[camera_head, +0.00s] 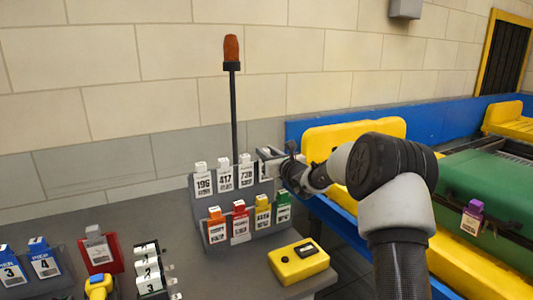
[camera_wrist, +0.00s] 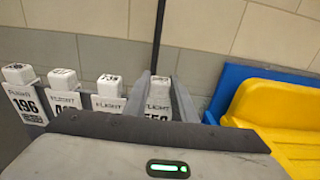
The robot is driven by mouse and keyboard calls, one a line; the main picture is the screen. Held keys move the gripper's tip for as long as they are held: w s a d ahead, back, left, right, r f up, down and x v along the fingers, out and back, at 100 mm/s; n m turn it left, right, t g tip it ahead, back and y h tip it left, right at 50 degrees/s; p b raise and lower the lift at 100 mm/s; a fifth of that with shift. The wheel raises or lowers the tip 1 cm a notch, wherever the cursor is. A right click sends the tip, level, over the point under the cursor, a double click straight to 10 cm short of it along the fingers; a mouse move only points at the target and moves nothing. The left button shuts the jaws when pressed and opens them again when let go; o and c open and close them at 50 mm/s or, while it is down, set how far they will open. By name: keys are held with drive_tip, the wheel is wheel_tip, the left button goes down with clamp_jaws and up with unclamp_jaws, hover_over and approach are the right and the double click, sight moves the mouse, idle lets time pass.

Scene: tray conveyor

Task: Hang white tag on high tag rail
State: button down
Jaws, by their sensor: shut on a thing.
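My gripper (camera_head: 270,158) is at the right end of the upper row of the grey tag rack (camera_head: 262,190). In the wrist view my gripper (camera_wrist: 164,86) is shut on a white tag (camera_wrist: 158,97) between its two fingers. The tag is upright, with printed lettering partly visible and its lower part hidden by my gripper. It is in line with three white tags, 196 (camera_head: 204,183), 417 (camera_head: 225,178) and 738 (camera_head: 245,174), on the high rail. I cannot tell whether the held tag touches the rail.
Orange, red, yellow and green tags (camera_head: 240,222) hang on the lower row. A yellow box (camera_head: 299,262) lies on the grey table in front. A dark pole with an orange lamp (camera_head: 231,48) rises behind the rack. The yellow and blue conveyor (camera_head: 354,135) stands at right.

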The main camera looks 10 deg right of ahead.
drive_tip(key=shift+f, duration=0.2)
drive_tip(key=c, duration=1.4)
unclamp_jaws()
